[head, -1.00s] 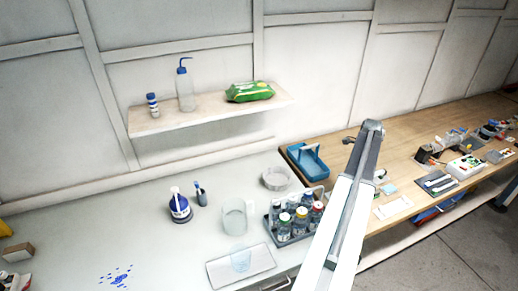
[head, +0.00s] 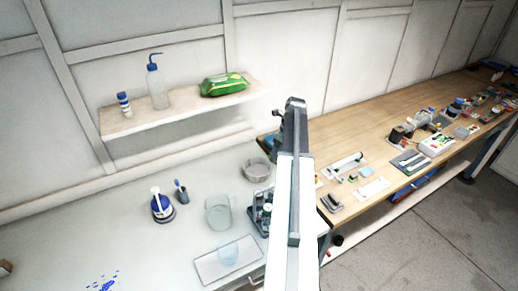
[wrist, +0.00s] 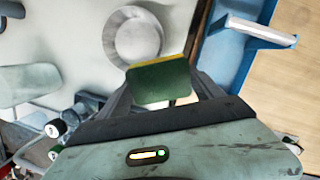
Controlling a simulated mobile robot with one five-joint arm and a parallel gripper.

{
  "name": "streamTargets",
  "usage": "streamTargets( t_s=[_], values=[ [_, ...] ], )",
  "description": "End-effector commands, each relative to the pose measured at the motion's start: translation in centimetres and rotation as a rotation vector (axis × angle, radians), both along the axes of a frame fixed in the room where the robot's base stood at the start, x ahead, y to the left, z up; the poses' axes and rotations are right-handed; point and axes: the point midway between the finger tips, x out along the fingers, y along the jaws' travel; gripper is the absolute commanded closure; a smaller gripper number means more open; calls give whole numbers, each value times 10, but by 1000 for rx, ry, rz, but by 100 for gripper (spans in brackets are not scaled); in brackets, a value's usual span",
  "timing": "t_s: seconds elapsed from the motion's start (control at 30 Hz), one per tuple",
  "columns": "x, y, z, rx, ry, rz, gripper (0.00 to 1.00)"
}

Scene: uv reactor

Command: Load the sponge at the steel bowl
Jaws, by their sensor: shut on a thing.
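A sponge (wrist: 160,84), green with a yellow layer along its far edge, is held between the fingers of my gripper (wrist: 162,92) in the wrist view. The steel bowl (wrist: 137,38) is a round, pale grey dish just beyond the sponge, slightly left; its inside looks empty. The sponge appears apart from the bowl, but its height above the table is hard to tell. In the head view the bowl (head: 257,168) stands on the white bench left of my arm. My gripper and the sponge are hidden there behind my arm.
A blue carrier (wrist: 232,55) with a pale handle stands right of the bowl in the wrist view. In the head view a bottle rack (head: 262,212), partly behind my arm, and a clear beaker (head: 218,212) stand nearer. A tray (head: 228,262) lies in front.

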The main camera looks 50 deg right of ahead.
Motion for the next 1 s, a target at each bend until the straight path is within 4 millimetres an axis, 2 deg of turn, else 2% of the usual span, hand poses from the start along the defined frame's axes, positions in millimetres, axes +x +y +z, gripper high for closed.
streamTargets(
  t_s=[0.03,0.1,0.27,0.57,1.0],
  values=[
    [17,20,3,5,-19,-26,57],
    [37,38,6,13,-45,-69,57],
    [61,61,8,21,-75,-122,57],
    [64,62,3,21,-79,-130,57],
    [64,62,-43,21,-78,-127,57]
  ],
)
